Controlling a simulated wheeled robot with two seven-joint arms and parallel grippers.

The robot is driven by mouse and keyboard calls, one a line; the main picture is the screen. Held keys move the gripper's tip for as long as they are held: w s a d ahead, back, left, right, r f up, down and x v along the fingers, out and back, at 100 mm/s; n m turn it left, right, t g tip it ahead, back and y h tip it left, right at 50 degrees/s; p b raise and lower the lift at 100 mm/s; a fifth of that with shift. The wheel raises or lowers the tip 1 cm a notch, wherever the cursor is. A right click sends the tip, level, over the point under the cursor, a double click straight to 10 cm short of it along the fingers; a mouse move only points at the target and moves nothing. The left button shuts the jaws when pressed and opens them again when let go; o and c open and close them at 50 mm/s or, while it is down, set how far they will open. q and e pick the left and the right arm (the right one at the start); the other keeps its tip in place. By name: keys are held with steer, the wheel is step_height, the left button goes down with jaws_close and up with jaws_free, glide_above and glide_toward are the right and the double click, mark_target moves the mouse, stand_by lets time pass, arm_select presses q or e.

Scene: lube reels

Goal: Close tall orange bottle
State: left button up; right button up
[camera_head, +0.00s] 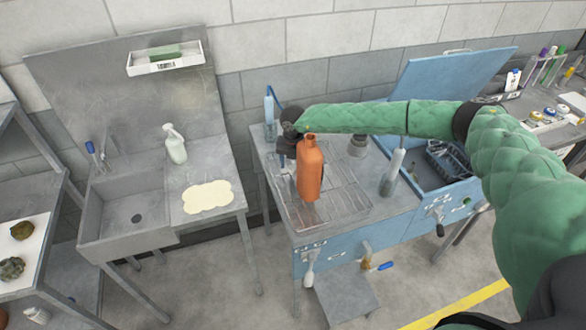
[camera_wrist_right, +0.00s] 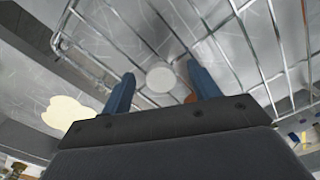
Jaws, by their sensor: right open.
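The tall orange bottle (camera_head: 310,175) stands upright on the wire rack of the blue workbench. Its narrow neck shows at the top, and I see no cap on it. My right gripper (camera_head: 286,155) is just left of and behind the bottle, pointing down, and the bottle partly hides it. In the right wrist view its two blue fingers (camera_wrist_right: 160,74) are apart. A pale round disc (camera_wrist_right: 160,80) shows between them over the rack; I cannot tell whether it is held or lies below. A small orange patch (camera_wrist_right: 191,98) shows by the right finger. My left gripper is out of view.
A clear bottle (camera_head: 392,172) stands right of the rack (camera_head: 345,195), and a blue-topped bottle (camera_head: 269,108) behind it. The blue lid (camera_head: 450,75) is raised at the back right. A sink (camera_head: 125,215) and spray bottle (camera_head: 174,145) stand left, across a gap.

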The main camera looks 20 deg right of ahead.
steer(key=c, duration=1.1)
steer(key=shift+o, duration=0.2)
